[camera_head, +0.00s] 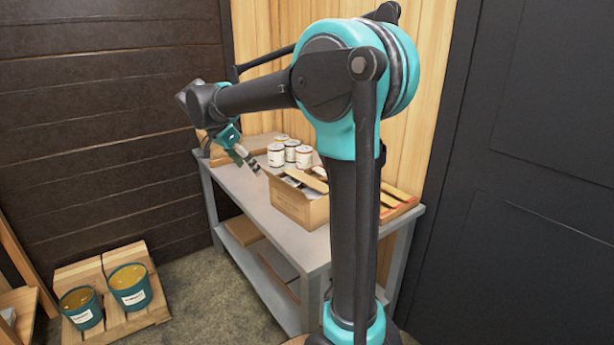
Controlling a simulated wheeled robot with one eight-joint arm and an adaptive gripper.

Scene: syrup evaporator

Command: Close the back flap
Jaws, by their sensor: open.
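An open cardboard box (298,208) stands on the grey workbench (320,248), partly behind my arm. Several items show inside its top opening. A tan flap (307,180) stands out at the box's back right side, and its right end is close to my arm in the picture. I cannot tell clearly how far each flap is folded. My gripper (256,169) is open and empty, pointing down and right. In the picture it lies to the upper left of the box and appears apart from it.
Several white cans (276,155) stand behind the box. A slatted wooden piece (397,200) lies at the bench's right end. Boards and flat boxes (274,262) lie on the lower shelf. Two teal buckets (131,288) sit on a pallet (152,316) at the left. The floor between is clear.

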